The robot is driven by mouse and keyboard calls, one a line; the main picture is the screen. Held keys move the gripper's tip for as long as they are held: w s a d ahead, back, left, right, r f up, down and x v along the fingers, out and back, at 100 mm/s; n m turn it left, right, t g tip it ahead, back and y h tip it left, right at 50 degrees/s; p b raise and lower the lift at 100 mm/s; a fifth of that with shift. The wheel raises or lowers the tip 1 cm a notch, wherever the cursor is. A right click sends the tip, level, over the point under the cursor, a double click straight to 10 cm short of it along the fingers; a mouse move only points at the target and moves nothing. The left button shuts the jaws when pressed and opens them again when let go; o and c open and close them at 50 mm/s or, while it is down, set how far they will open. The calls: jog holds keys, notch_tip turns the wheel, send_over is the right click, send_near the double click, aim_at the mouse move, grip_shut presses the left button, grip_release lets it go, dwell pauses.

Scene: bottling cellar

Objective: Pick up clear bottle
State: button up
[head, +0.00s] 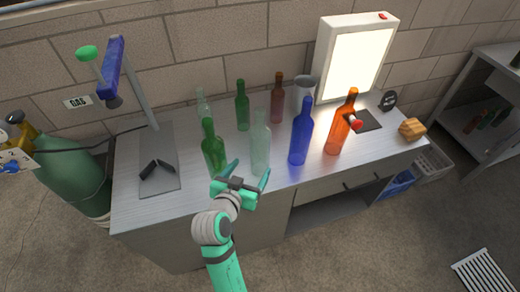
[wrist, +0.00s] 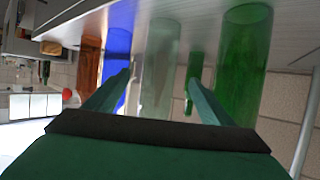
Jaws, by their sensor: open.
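A clear bottle (head: 261,145) with a faint green tint stands upright near the front edge of the steel bench (head: 225,195). A second pale, see-through bottle (head: 203,107) stands at the back left, partly behind a green bottle. My gripper (head: 248,175) is open and empty, just in front of the nearer clear bottle. In the wrist view, which is upside down, the clear bottle (wrist: 160,55) shows between and beyond the spread fingers (wrist: 159,80). I cannot tell whether its body is between the fingertips.
A green bottle (head: 212,148) stands close left, a blue bottle (head: 301,135) close right, and an orange bottle (head: 341,125) farther right. Another green bottle (head: 242,108) and a brown one (head: 277,100) stand behind. A lit panel (head: 358,65) stands at the back right.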

aim_at(256, 160)
jog(key=x, duration=0.5)
jog(key=shift+w, duration=0.15)
jog(key=shift+x, duration=2.8)
jog(key=shift+f, duration=0.15)
jog(key=shift+c, duration=0.6)
jog(key=c, duration=1.4)
notch_tip(256, 160, up, 10)
jog(key=shift+r, duration=0.1)
